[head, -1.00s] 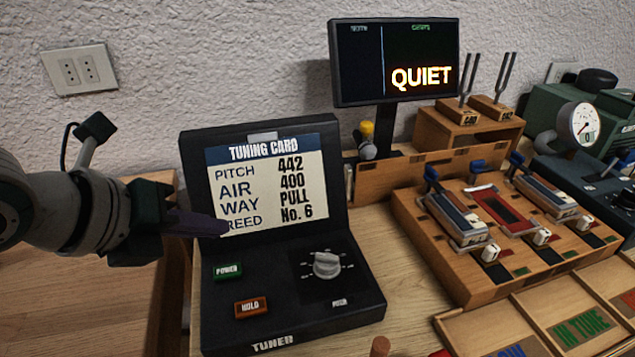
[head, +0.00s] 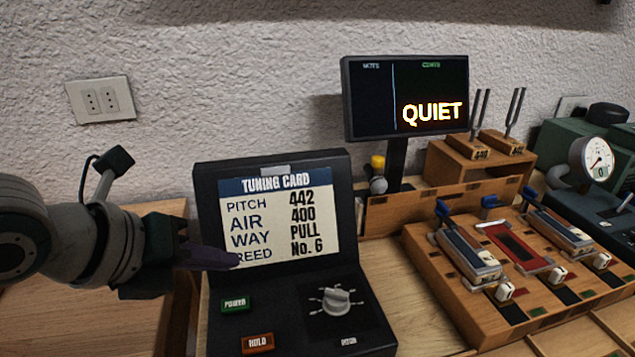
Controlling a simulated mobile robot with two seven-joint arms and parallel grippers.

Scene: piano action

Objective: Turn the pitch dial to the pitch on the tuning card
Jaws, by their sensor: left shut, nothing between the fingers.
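The black tuner (head: 214,200) stands on the table with the tuning card (head: 332,208) on its upright panel. The card reads PITCH 442, AIR 400, WAY PULL, REED No. 6. The grey pitch dial (head: 336,301) is on the tuner's sloped face, with marks around it too small to read. My left gripper (head: 236,261) is shut and empty in front of the card's lower left corner, up and left of the dial and apart from it. It hides a little of the word REED. My right gripper is not in view.
A green POWER button (head: 235,304) and an orange HOLD button (head: 258,343) sit left of the dial. A screen (head: 430,92) reading QUIET stands behind. A wooden rack with reed units (head: 510,245), tuning forks (head: 515,112) and a gauge (head: 597,157) are at right.

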